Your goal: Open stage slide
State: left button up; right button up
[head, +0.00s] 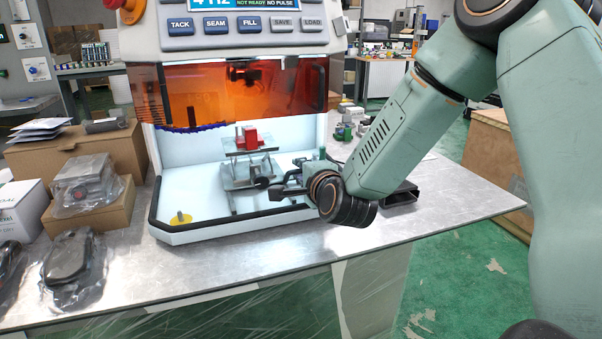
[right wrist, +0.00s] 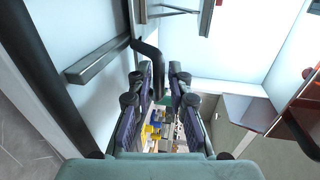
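The stage (head: 250,170) stands inside the laser welding machine's white chamber, with a red block (head: 247,138) on its raised plate. A dark round knob (head: 261,183) shows at the stage's front. My right gripper (head: 287,185) reaches into the chamber from the right, beside the stage. In the right wrist view, a bent black handle (right wrist: 150,62) hangs with its end between the two fingers of my right gripper (right wrist: 163,80). The fingers stand apart with a gap to the right of the handle; whether the left finger touches it I cannot tell. My left gripper is out of view.
The orange window (head: 235,92) is above the chamber opening. A black rim (head: 230,226) edges the chamber floor, where a yellow disc (head: 180,219) lies. Cardboard boxes (head: 100,206) and bagged parts (head: 72,262) crowd the left; the metal table (head: 440,205) is clear at front right.

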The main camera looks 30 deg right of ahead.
jog(key=shift+w+d+f, duration=0.15)
jog(key=shift+w, duration=0.15)
jog(key=shift+c, duration=0.2)
jog(key=shift+s, duration=0.15)
jog(key=c, duration=0.3)
grip_shut()
